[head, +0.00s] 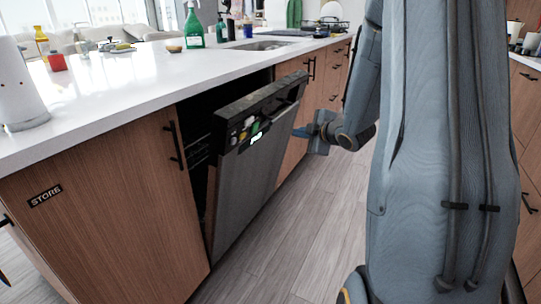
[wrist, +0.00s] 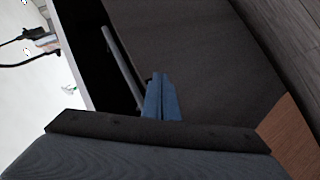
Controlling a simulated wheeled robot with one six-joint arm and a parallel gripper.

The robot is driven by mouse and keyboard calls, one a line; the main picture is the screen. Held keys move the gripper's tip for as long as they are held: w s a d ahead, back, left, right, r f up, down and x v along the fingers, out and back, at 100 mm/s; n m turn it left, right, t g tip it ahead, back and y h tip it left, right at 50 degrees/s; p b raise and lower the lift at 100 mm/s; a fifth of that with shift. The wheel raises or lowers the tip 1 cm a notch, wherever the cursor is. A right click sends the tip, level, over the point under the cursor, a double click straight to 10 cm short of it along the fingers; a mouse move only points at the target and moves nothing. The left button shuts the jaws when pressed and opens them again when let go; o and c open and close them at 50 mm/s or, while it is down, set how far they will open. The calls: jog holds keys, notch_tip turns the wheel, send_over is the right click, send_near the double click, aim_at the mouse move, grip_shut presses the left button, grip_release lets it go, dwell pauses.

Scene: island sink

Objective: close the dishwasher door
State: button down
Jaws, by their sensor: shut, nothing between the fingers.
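The dishwasher door (head: 246,187) is a dark grey panel in the island front. It stands partly open, its top tilted outward with a dark gap behind it. Its top edge carries a dark strip with colourful stickers. My gripper (head: 301,132) is just to the right of the door's upper right part, at about its upper height. In the wrist view my gripper (wrist: 161,96) shows blue fingers shut together and empty, with the dark door surface (wrist: 220,65) beyond them. I cannot tell whether the fingers touch the door.
The white countertop (head: 130,92) runs above the door, with a sink (head: 262,45), a green bottle (head: 194,28) and a white roll (head: 18,88) on it. Wooden cabinets flank the door. The wooden floor (head: 290,225) before the door is clear.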

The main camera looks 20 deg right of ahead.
notch_tip(320, 180, down, 4)
jog(key=w+n+t+y+b, duration=0.1)
jog(key=n+t+y+b, duration=0.1)
jog(key=n+y+b, duration=0.25)
jog(key=n+t+y+b, duration=0.1)
jog(key=n+y+b, duration=0.4)
jog(key=n+y, duration=0.25)
send_near(261, 132)
jog(key=b+x, duration=0.3)
jog(key=x, duration=0.2)
jog(key=shift+f, duration=0.15)
jog(key=shift+w, duration=0.1)
